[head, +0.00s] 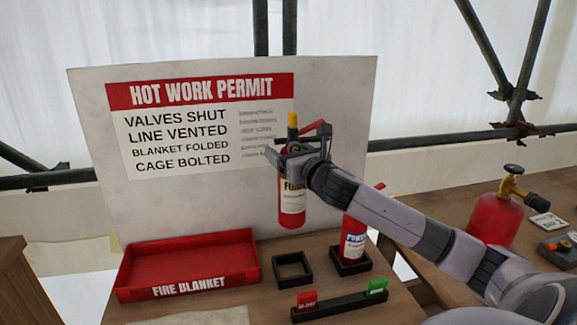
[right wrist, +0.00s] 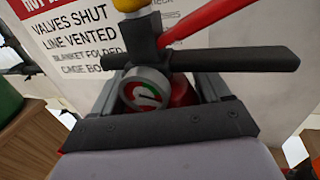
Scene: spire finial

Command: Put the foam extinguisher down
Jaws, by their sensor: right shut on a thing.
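The foam extinguisher (head: 292,192) is a red cylinder with a pale label, a black valve head and a yellow top. It hangs upright in the air in front of the permit board. My right gripper (head: 291,150) is shut on it near its head. In the right wrist view its gauge (right wrist: 146,90) and black valve head show between the fingers. Below it, an empty black square holder (head: 277,272) stands on the table. A second red extinguisher, labelled powder (head: 353,240), stands in another black holder (head: 352,268) to the right. My left gripper is not in view.
A red fire blanket tray (head: 187,283) stands left of the empty holder. A black rack (head: 340,306) with a red and a green tag stands in front. The permit board (head: 215,200) rises behind. A red gas cylinder (head: 494,217) stands at right.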

